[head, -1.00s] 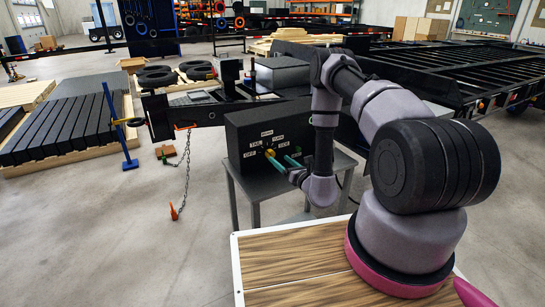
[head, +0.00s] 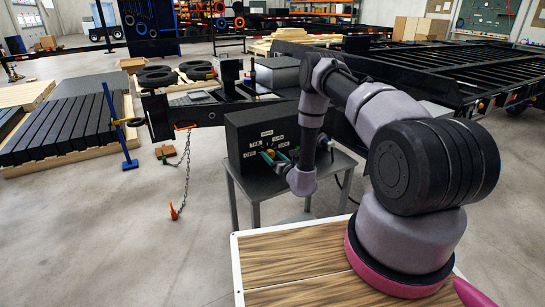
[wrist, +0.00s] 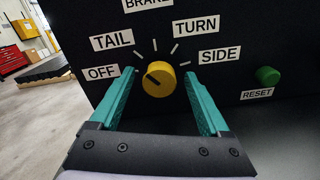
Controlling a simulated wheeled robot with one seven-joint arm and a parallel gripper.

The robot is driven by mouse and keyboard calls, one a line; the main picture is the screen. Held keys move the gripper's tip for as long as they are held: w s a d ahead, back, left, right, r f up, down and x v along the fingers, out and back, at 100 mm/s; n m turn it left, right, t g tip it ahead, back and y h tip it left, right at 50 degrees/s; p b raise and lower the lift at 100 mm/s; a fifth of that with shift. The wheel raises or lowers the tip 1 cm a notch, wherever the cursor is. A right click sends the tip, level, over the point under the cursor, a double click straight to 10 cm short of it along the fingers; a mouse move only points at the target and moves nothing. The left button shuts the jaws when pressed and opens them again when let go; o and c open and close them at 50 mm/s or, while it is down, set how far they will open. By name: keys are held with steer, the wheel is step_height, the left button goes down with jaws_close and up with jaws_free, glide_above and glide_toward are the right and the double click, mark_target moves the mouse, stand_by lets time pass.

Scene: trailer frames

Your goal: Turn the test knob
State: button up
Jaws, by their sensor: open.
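The yellow test knob (wrist: 158,79) sits on the front of a black box (head: 258,132). Its dark mark points left and slightly up, toward the OFF and TAIL side. It also shows small in the head view (head: 270,152). My gripper (wrist: 160,75) is open. Its two teal fingers stand one on each side of the knob, with a visible gap on both sides in the wrist view. The fingertips reach about the knob's height in that view; whether they touch the panel I cannot tell. In the head view my gripper (head: 274,156) is at the box front.
A green RESET button (wrist: 268,75) is right of the knob. Labels OFF, TAIL, BRAKE, TURN and SIDE surround the knob. The box stands on a grey metal table (head: 250,188). A chain (head: 185,175) hangs to the left, with open floor around it.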

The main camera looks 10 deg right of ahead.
jaws_close()
steer(key=shift+m, duration=0.4)
steer(key=m, duration=0.2)
steer(key=shift+d+m, duration=0.15)
steer(key=shift+m, duration=0.25)
steer(key=m, duration=0.3)
steer(key=shift+w+m, duration=0.1)
steer(key=shift+m, duration=0.3)
steer(key=m, duration=0.4)
steer(key=shift+f, duration=0.15)
steer(key=shift+m, duration=2.1)
